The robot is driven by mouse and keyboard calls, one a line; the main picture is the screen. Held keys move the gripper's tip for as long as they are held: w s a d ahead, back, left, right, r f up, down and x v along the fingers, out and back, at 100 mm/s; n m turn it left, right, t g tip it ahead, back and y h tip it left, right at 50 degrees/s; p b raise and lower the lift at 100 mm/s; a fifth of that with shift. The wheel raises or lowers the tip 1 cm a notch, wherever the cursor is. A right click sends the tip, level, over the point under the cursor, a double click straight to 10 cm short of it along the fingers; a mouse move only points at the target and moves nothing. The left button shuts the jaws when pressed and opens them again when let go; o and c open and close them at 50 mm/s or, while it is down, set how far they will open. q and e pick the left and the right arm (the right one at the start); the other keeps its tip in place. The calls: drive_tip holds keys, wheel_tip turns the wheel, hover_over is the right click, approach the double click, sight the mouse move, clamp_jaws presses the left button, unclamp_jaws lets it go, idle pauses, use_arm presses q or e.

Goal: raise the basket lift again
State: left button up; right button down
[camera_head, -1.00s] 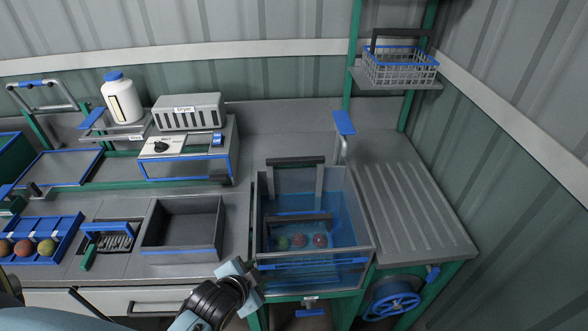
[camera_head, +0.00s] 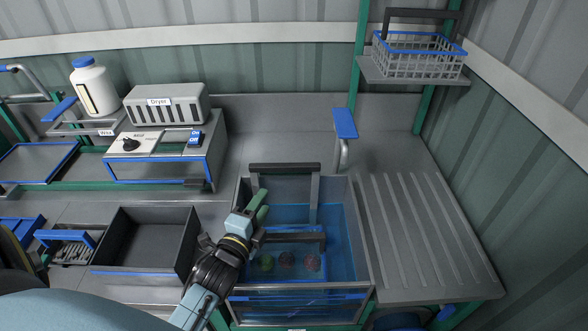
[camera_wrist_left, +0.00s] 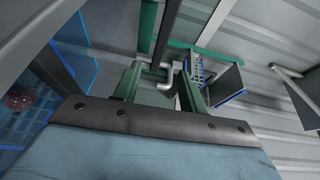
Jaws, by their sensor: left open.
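The water tank (camera_head: 364,262) holds clear blue water. My left gripper (camera_head: 259,198), with green fingers, is open and empty over the tank's left side, in front of the top bar's left end. In the left wrist view, a dark bar (camera_wrist_left: 168,30) passes beyond the fingers. My right gripper is out of view.
A tap with a blue lever (camera_head: 344,124) stands behind the tank. A ribbed draining board (camera_head: 420,235) is clear at the right. A wire basket (camera_head: 418,60) sits on a high shelf. An empty dark tray (camera_head: 150,240) and a dryer (camera_head: 165,105) are at the left.

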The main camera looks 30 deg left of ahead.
sight(283, 170)
use_arm(q)
drive_tip(key=w, duration=0.4)
drive_tip(key=w+a, duration=0.1)
drive_tip(key=w, duration=0.3)
drive_tip(key=w+a, duration=0.1)
drive_tip(key=w, duration=0.3)
drive_tip(key=shift+w+a, duration=0.1)
drive_tip(key=shift+w, duration=0.35)
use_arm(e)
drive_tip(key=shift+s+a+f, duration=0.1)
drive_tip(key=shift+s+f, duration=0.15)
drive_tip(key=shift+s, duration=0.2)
use_arm(q)
clamp_jaws()
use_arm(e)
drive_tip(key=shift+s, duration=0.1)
